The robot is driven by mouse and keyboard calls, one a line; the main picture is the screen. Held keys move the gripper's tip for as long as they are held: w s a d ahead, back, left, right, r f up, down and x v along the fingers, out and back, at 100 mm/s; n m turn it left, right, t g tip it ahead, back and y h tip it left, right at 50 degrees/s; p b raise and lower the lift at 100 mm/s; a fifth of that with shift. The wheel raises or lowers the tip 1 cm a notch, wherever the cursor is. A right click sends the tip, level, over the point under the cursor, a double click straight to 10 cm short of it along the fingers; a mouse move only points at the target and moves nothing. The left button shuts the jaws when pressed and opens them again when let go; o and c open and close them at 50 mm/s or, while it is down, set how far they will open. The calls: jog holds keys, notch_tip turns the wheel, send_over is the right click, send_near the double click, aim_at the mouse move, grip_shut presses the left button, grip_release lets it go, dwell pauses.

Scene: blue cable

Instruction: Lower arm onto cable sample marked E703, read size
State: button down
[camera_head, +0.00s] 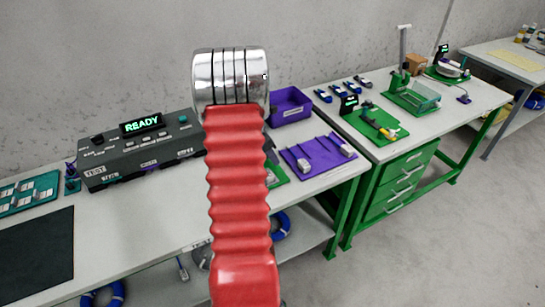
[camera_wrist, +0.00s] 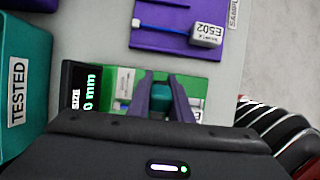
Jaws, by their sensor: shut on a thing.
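In the wrist view, my gripper (camera_wrist: 166,84) has its two dark purple fingers closed around a teal knob (camera_wrist: 161,92) over a green gauge base (camera_wrist: 213,78). A small black display (camera_wrist: 84,92) beside it is marked SIZE and shows green characters ending in "0 mm"; its left part is cut off. The sample marked E703 cannot be made out; pale parts on the base are partly hidden by the fingers. A sample tagged E502 (camera_wrist: 206,34) lies apart on a purple mat (camera_wrist: 160,39). In the head view my red arm hides the gripper.
A teal TESTED bin (camera_wrist: 18,90) stands close on the left in the wrist view. In the head view, a tester (camera_head: 140,150) reading READY and a purple bin (camera_head: 290,105) stand on the bench. A second bench (camera_head: 440,107) holds green fixtures.

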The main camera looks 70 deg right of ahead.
jog(key=shift+w+a+f, duration=0.1)
jog(key=shift+a+f, duration=0.25)
jog(key=shift+f, duration=0.3)
jog(key=c, duration=1.9)
grip_release()
jog(key=o, duration=0.3)
jog(key=shift+d+r, duration=0.2)
jog(key=shift+r, duration=0.05)
jog(key=shift+r, duration=0.1)
jog(key=v, duration=1.3)
jog(key=shift+a+r, duration=0.1)
jog(key=shift+r, duration=0.15)
